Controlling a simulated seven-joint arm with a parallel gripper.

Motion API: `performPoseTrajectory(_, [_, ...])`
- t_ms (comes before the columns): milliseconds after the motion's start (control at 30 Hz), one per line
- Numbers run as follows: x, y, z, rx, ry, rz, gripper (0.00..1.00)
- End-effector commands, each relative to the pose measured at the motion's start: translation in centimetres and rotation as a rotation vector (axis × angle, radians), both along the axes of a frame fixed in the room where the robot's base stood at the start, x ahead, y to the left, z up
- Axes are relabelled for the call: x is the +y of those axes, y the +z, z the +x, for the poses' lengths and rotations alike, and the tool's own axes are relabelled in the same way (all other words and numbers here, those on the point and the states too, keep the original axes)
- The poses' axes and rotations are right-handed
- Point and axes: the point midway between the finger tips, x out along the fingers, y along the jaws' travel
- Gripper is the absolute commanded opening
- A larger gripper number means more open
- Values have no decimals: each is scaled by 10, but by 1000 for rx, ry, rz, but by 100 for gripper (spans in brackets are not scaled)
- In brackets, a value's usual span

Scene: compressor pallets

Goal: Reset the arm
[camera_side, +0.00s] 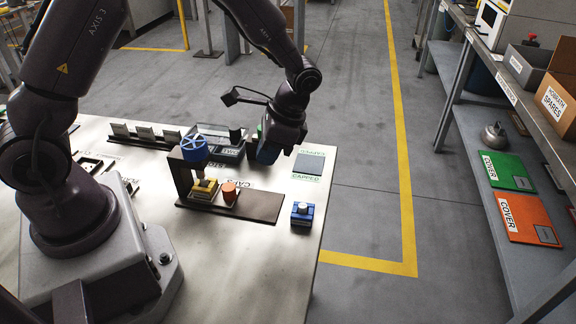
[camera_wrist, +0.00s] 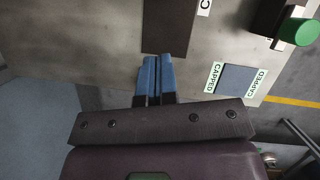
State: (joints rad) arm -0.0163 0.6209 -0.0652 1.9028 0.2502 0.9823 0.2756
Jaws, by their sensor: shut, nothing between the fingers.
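My gripper (camera_side: 267,153) is over the right part of the pale table (camera_side: 250,270), pointing down.
A press with a blue handwheel (camera_side: 194,147) stands on a dark plate (camera_side: 258,207). A yellow block (camera_side: 205,187) and an orange cylinder (camera_side: 229,191) are there. A blue block (camera_side: 302,213) sits near the right edge. A green knob (camera_wrist: 303,32) shows in the wrist view.

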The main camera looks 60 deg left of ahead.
Motion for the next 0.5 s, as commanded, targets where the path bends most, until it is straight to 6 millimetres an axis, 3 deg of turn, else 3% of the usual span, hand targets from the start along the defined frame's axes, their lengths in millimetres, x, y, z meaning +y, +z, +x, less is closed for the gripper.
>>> performPoseTrajectory(267, [-6, 78, -34, -204, 214, -15, 0])
performPoseTrajectory(500, [-12, 142, -76, -431, 373, -72, 0])
